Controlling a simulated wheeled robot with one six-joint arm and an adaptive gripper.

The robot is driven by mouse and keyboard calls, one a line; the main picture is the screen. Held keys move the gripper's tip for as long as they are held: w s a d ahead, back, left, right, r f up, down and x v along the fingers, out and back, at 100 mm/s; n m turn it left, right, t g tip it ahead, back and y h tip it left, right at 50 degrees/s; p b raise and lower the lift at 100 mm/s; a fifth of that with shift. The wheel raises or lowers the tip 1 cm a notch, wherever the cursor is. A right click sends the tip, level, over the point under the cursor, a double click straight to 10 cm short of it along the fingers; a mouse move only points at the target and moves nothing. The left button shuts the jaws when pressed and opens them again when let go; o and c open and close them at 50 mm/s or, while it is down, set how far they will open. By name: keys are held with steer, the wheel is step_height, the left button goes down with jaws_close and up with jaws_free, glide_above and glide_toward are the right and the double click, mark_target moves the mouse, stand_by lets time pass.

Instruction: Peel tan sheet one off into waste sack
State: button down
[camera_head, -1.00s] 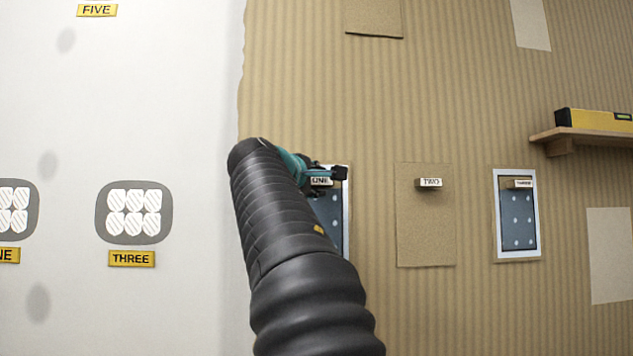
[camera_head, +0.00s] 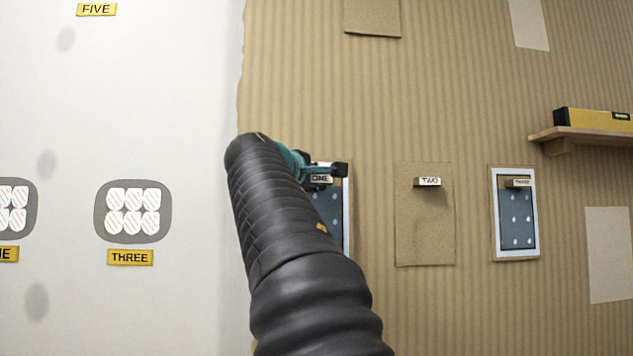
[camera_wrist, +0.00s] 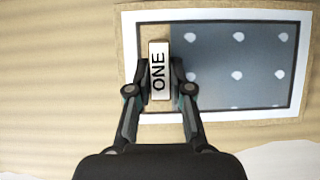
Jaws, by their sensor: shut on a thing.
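My gripper (camera_head: 328,172) is up at the wall and shut on the small pale tab marked ONE (camera_wrist: 159,71). In the wrist view, its two fingers (camera_wrist: 160,82) are on either side of the tab. The tab sits over one end of a blue dotted panel (camera_wrist: 235,60) with a white frame. A narrow tan strip (camera_wrist: 153,118) shows beside the blue inside that frame. I cannot make out a separate tan sheet at ONE. No waste sack is in view.
Tan sheet two (camera_head: 425,230) hangs flat with its TWO tab (camera_head: 427,182). Panel three (camera_head: 516,222) shows blue with a THREE tab. A shelf (camera_head: 580,136) with a yellow level (camera_head: 592,118) juts out at right. A white wall (camera_head: 185,90) with grey patches lies left.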

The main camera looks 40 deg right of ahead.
steer(key=shift+s+a, duration=0.3)
steer(key=shift+s, duration=0.2)
steer(key=shift+s+a+b, duration=0.15)
steer(key=shift+s+b, duration=0.1)
steer(key=shift+b, duration=0.05)
steer(key=shift+s+a, duration=0.5)
steer(key=shift+s, duration=0.25)
steer(key=s+a+b, duration=0.2)
steer(key=s+a, duration=0.1)
steer(key=s, duration=0.3)
steer(key=shift+a, duration=0.3)
stand_by(0.5)
steer(key=shift+w, duration=0.1)
steer(key=w+d, duration=0.1)
steer(key=w+d+p, duration=0.1)
steer(key=w, duration=0.1)
steer(key=w+d, duration=0.1)
steer(key=w, duration=0.1)
steer(key=shift+w+d, duration=0.3)
steer(key=shift+w, duration=0.15)
steer(key=shift+s, duration=0.1)
stand_by(0.4)
